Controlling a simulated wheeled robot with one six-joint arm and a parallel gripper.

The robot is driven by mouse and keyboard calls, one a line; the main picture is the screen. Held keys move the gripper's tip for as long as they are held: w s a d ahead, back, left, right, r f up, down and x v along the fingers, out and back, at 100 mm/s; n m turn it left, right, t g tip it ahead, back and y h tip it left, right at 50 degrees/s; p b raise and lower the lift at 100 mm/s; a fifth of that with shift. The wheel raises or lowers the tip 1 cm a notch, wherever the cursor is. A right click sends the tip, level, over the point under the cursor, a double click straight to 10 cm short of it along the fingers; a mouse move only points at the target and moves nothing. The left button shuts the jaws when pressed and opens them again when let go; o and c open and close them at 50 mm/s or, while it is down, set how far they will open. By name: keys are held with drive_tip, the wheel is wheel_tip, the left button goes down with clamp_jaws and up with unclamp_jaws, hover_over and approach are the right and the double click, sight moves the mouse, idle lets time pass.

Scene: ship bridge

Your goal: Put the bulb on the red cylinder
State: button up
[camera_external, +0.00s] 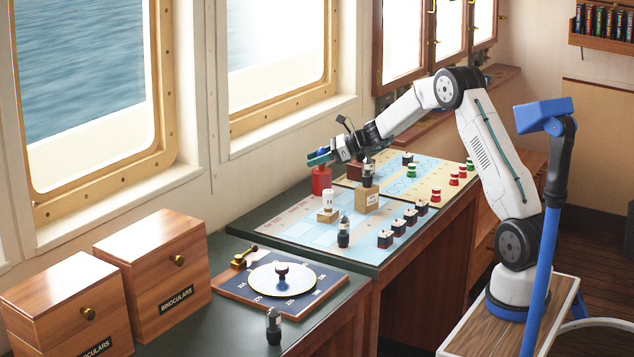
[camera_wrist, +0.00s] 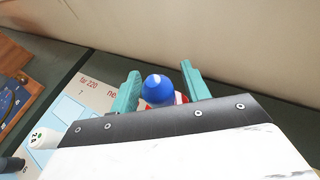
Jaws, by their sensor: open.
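The blue bulb (camera_wrist: 158,88) has a pale tip and sits between the two teal fingers of my gripper (camera_wrist: 160,70) in the wrist view. The fingers are open, with a gap visible on the right side of the bulb. Red of the cylinder (camera_wrist: 181,98) shows just below and beside the bulb, so the bulb appears over it. In the external view the red cylinder (camera_external: 321,181) stands upright at the window side of the chart table, directly under my gripper (camera_external: 319,156). The bulb is mostly hidden by the fingers there, and its contact with the cylinder is unclear.
A white piece on a small wooden block (camera_external: 327,216) and a taller block (camera_external: 366,200) with a dark piece stand close by. Several dark, red and green pieces stand on the charts. A compass board (camera_external: 281,280) and binocular boxes (camera_external: 153,272) are at the left.

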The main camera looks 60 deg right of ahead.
drive_tip(key=v, duration=1.2)
drive_tip(key=s+a+r+n+g, duration=0.35)
drive_tip(key=s+a+n, duration=0.45)
drive_tip(key=a, duration=0.4)
drive_tip(key=s+a+r+n+g, duration=0.35)
drive_tip(key=s+a+n, duration=0.25)
drive_tip(key=s+a, duration=0.4)
drive_tip(key=s+a+n+g+h, duration=0.1)
drive_tip(key=s+a+n, duration=0.3)
drive_tip(key=s, duration=0.3)
drive_tip(key=s+a+n+g+h, duration=0.2)
drive_tip(key=s+a+n, duration=0.1)
drive_tip(key=s, duration=0.4)
drive_tip(key=s+d+f+n+h, duration=0.1)
drive_tip(key=s+f+n+h, duration=0.1)
drive_tip(key=s+n, duration=0.2)
drive_tip(key=s+d+f+n+h, duration=0.1)
drive_tip(key=s+n, duration=0.3)
drive_tip(key=s, duration=0.6)
drive_tip(key=shift+s+f+n+h, duration=0.3)
drive_tip(key=shift+f+h, duration=0.15)
drive_tip(key=shift+h, duration=0.15)
